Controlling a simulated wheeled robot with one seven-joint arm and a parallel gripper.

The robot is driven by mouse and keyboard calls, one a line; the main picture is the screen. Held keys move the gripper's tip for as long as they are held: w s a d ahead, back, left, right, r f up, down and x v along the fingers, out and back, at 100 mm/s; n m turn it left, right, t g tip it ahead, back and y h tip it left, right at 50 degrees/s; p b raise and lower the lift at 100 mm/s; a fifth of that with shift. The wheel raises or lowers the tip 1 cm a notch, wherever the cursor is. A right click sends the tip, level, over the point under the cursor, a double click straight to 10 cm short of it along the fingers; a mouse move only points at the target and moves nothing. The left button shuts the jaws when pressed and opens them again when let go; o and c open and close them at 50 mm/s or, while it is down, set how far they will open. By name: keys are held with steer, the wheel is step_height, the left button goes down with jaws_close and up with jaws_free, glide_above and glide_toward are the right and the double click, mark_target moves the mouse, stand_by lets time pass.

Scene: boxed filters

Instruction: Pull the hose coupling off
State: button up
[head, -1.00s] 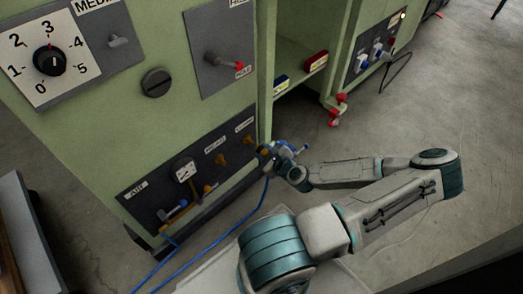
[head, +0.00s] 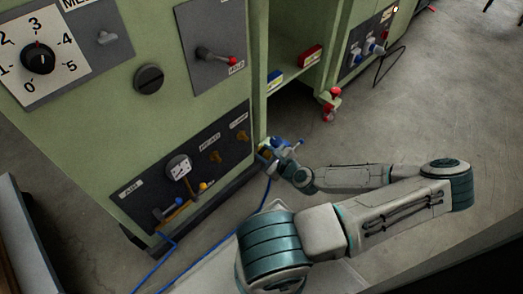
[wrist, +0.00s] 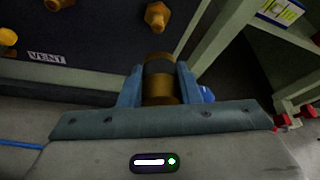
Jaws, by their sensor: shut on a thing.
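My gripper (wrist: 159,88) is shut on the hose coupling (wrist: 160,79), a brass cylinder with a dark band, standing between the two fingers. In the wrist view a gap shows between the coupling and the brass stub (wrist: 158,15) on the dark panel. In the head view my gripper (head: 268,152) is by the lower right corner of the green cabinet, right of the dark panel (head: 133,205) with its brass stubs (head: 215,157). The blue hose (head: 215,243) runs down from the gripper area to the floor. The coupling is mostly hidden in the head view.
A gauge (head: 178,167) and a valve with a yellow tip (head: 187,203) sit on the panel. A shelf (head: 290,82) with blue and red boxes is to the right. Red-tipped fittings (head: 329,104) stick out beyond it.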

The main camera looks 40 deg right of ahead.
steer(key=s+b, duration=0.1)
steer(key=s, duration=0.5)
steer(key=shift+d, duration=0.25)
